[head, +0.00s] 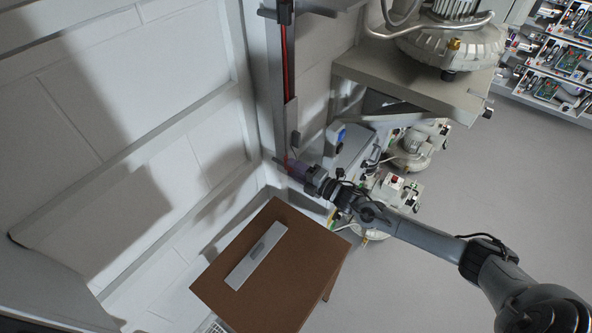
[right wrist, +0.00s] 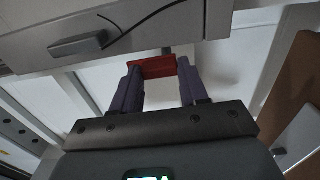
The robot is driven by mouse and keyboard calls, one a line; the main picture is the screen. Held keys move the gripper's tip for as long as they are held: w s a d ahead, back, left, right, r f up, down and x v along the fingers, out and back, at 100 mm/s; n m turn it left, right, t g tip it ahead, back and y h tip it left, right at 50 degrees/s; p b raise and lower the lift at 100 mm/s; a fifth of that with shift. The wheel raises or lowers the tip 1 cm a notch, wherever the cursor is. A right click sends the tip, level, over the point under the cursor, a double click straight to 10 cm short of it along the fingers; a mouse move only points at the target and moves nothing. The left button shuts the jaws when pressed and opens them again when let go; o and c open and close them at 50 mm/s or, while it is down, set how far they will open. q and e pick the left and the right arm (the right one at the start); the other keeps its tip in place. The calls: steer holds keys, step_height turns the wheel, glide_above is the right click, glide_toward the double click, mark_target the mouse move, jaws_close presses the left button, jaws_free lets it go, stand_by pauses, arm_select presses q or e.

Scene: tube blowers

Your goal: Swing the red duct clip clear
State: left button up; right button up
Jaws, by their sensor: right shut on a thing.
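The red duct clip (right wrist: 154,68) shows in the right wrist view between the two purple fingers of my right gripper (right wrist: 157,84). The gripper is shut on it, with a finger at each end of the clip. In the head view my right gripper (head: 284,164) reaches to the lower end of a grey upright duct on the wall. Only a small bit of red shows at its fingertips there; the rest of the clip is hidden. My left gripper is not in view.
A brown table (head: 225,292) with a flat grey metal piece (head: 256,256) stands below the gripper. A red cable (head: 285,70) runs down the duct (head: 274,90). The floor at right is clear.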

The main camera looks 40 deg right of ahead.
steer(key=o, duration=1.1)
steer(key=shift+c, duration=0.2)
steer(key=shift+s, duration=0.1)
steer(key=v, duration=1)
steer(key=shift+s, duration=0.25)
steer(key=shift+d, duration=0.1)
